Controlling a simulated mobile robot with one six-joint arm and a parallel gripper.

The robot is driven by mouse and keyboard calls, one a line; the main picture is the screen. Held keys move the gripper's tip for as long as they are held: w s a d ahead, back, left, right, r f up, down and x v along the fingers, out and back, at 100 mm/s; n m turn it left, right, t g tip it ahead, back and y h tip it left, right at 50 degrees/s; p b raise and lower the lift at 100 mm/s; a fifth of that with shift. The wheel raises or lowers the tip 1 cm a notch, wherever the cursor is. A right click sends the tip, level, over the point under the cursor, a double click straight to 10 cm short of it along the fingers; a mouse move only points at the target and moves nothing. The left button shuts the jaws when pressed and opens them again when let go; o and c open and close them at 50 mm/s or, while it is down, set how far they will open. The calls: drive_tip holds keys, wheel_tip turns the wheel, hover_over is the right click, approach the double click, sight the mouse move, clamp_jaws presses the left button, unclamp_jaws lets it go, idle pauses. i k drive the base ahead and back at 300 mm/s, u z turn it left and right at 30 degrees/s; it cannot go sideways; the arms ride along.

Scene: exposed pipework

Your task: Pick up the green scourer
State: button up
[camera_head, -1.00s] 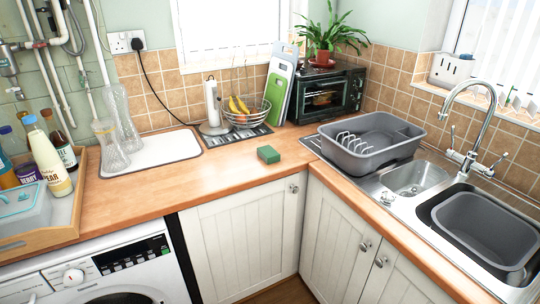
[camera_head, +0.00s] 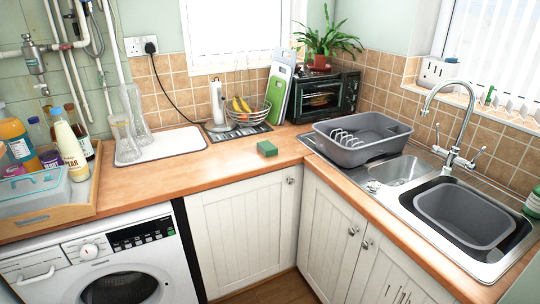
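The green scourer (camera_head: 267,148) is a small block with a dark green top. It lies flat on the wooden worktop near the inner corner, in front of the fruit basket and left of the grey dish rack. Nothing touches it or covers it. My gripper is not in view.
A wire fruit basket (camera_head: 249,112), a green chopping board (camera_head: 279,93) and a black oven (camera_head: 325,95) stand behind the scourer. The dish rack (camera_head: 362,150) is to its right. Glass vases (camera_head: 122,138) and a bottle tray (camera_head: 52,220) are at left. The worktop around the scourer is clear.

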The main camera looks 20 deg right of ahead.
sight(268, 150)
drive_tip(key=u, duration=0.05)
drive_tip(key=k, duration=0.1)
drive_tip(key=z, duration=0.2)
drive_tip(key=i, duration=0.75)
drive_tip(key=u, duration=4.35)
drive_tip(key=i, duration=0.1)
drive_tip(key=z, duration=3)
